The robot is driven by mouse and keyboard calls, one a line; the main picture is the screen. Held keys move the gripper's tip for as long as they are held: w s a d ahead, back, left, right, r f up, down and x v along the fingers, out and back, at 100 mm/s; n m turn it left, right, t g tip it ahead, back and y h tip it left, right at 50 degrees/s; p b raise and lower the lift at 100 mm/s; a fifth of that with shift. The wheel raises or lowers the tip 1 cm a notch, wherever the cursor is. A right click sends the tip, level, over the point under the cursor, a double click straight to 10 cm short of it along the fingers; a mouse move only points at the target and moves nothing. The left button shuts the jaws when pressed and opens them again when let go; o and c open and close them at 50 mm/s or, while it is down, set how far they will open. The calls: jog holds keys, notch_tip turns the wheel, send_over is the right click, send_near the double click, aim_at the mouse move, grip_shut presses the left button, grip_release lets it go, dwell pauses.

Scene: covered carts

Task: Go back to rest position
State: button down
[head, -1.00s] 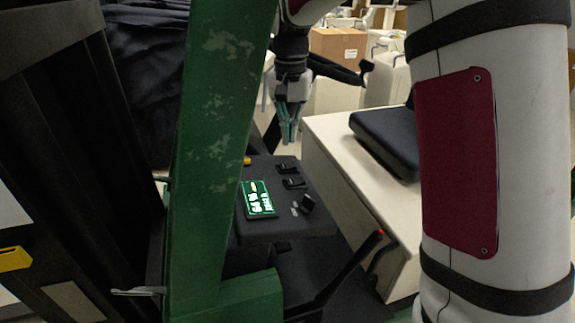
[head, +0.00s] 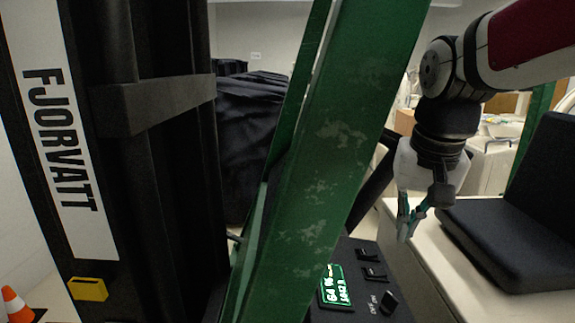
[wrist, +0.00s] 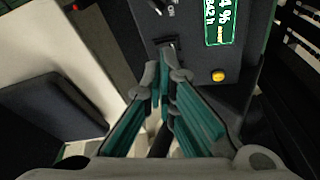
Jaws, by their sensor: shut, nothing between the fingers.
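My gripper (head: 408,232) hangs fingers-down at the right of the head view, above the pale seat base. Its teal-padded fingers are shut with nothing between them. In the wrist view my gripper (wrist: 163,75) points towards a dark control panel (wrist: 190,20), with its tips over or near a black switch; I cannot tell the exact gap. The panel (head: 350,252) also shows low in the head view, with a lit green display (head: 336,287) and several switches.
A green scratched post (head: 325,170) stands between my view and the panel. A black mast (head: 150,130) is at left. A black seat (head: 515,235) is on the right. An orange cone (head: 14,303) stands at lower left. A yellow button (wrist: 218,75) is on the panel.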

jog(key=s+f+n+t+b, duration=0.1)
jog(key=s+f+n+t, duration=0.1)
jog(key=s, duration=1.1)
jog(key=shift+s+f+n+t, duration=0.2)
jog(key=shift+f+n+t, duration=0.25)
jog(key=shift+f, duration=0.35)
jog(key=w+r+g, duration=0.1)
jog(key=w+r, duration=0.1)
jog(key=w, duration=1)
jog(key=w+r+g, duration=0.1)
jog(key=w+r, duration=0.1)
jog(key=w, duration=1)
jog(key=shift+w+a+h, duration=0.25)
jog(key=shift+w+h, duration=0.05)
jog(key=shift+w, duration=0.1)
jog(key=x, duration=0.4)
jog(key=s+p+x, duration=0.1)
jog(key=x, duration=0.4)
jog(key=p+x, duration=0.1)
jog(key=x, duration=0.3)
jog(key=shift+s+d+f, duration=0.15)
jog(key=shift+d+f, duration=0.1)
jog(key=shift+f, duration=0.35)
